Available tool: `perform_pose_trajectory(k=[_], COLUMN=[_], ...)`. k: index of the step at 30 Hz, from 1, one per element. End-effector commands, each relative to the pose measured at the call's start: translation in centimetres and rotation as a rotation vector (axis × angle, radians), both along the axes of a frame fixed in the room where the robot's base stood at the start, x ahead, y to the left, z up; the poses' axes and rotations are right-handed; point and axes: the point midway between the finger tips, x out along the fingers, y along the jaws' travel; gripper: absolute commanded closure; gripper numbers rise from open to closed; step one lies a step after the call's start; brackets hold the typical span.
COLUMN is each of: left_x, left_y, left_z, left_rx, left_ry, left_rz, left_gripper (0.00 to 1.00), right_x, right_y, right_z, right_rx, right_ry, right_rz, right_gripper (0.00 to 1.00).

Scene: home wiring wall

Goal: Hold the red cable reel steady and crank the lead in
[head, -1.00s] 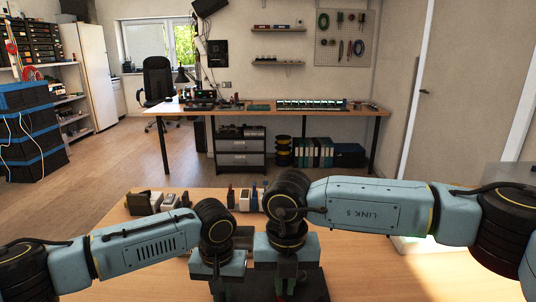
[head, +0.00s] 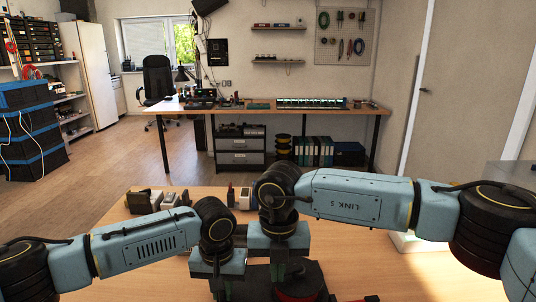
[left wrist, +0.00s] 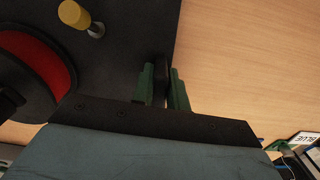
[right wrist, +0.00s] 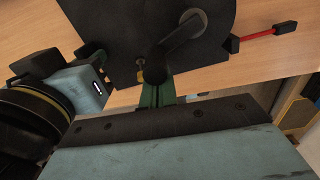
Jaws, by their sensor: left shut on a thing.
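The cable reel (head: 302,283) is at the bottom of the head view, a dark stand and disc with red showing, partly hidden behind my grippers. In the left wrist view, its red drum (left wrist: 48,62) is at the left. My left gripper (left wrist: 163,88) is shut on a narrow dark part of the stand. My right gripper (right wrist: 159,94) has its green fingers close together at the black crank handle (right wrist: 156,68); how firmly they close on it is hidden. The crank arm (right wrist: 184,34) runs up and right from it. A red lead (right wrist: 260,33) with black ends lies beside the reel.
The reel stands on a wooden table (head: 400,275). Small boxes and blocks (head: 155,200) stand along its far edge. A pale item (head: 415,243) lies under my right arm. A yellow knob (left wrist: 74,14) stands up near the red drum.

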Motion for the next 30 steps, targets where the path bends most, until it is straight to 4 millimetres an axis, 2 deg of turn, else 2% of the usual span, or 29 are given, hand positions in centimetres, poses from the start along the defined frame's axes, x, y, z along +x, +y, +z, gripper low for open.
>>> perform_pose_trajectory(k=[8,16,25,30], left_x=[-0.1,-0.1,-0.1,-0.1], left_y=[0.1,0.1,0.2,0.2], left_z=[-0.1,-0.1,-0.1,-0.1], left_rx=[0.003,0.004,0.005,0.005], left_ry=[0.003,0.004,0.004,0.004], left_rz=[-0.002,-0.001,0.0,0.0], left_gripper=[1.0,1.0,1.0,1.0], right_x=[0.2,1.6,1.8,2.6], right_y=[-0.2,-0.3,-0.4,-0.7], right_z=[0.0,0.0,0.0,-0.1], right_rx=[-0.003,-0.004,-0.005,-0.006], right_ry=[-0.003,-0.003,-0.003,-0.003], right_rz=[-0.003,-0.005,-0.005,-0.008], right_gripper=[1.0,1.0,1.0,1.0])
